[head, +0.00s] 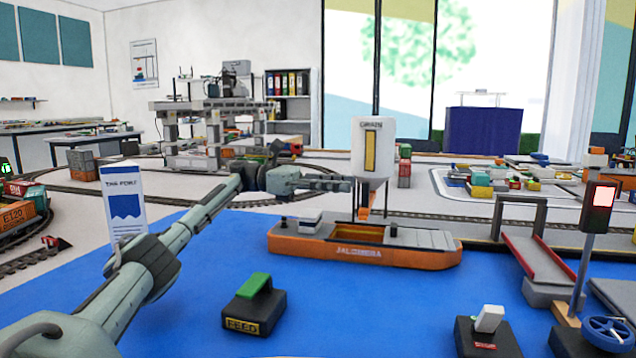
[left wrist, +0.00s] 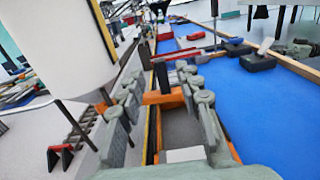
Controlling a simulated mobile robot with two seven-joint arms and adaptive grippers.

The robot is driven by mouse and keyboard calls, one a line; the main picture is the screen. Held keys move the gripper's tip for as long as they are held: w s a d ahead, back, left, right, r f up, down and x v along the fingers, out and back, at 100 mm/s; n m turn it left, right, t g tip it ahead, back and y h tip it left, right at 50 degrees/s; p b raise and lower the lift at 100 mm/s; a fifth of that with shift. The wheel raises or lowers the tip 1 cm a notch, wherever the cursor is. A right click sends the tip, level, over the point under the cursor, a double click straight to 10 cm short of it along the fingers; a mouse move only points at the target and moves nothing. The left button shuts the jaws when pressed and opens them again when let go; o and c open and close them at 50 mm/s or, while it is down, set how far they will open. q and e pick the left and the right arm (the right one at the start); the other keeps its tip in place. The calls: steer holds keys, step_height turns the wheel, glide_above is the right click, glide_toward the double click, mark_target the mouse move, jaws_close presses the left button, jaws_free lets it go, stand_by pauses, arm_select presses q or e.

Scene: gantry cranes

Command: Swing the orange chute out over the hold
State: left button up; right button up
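The white grain silo (head: 372,148) stands on thin legs behind the ship. A small orange part, seemingly the chute (head: 364,213), shows below it, close to the ship's far side. The orange-hulled ship (head: 360,254) has its open hold (head: 352,233) amidships. My left gripper (head: 350,186) is in front of the silo's lower part, above the ship. In the left wrist view its fingers (left wrist: 163,105) are apart, with the grey hold floor (left wrist: 180,130) beyond them. An orange bar crosses between them there; I cannot tell whether it is the chute or the hold's rim. My right gripper is not in view.
A black box with a green lever (head: 254,290) and a box with a white switch (head: 488,320) stand at the front. A blue handwheel (head: 608,332) and a red-lit signal (head: 602,196) are at the right. A white sign (head: 123,198) stands by my left arm.

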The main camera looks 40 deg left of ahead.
arm_select(q)
steer(key=v, duration=0.6)
steer(key=shift+a, duration=0.1)
steer(key=shift+s+a, duration=0.1)
stand_by(0.4)
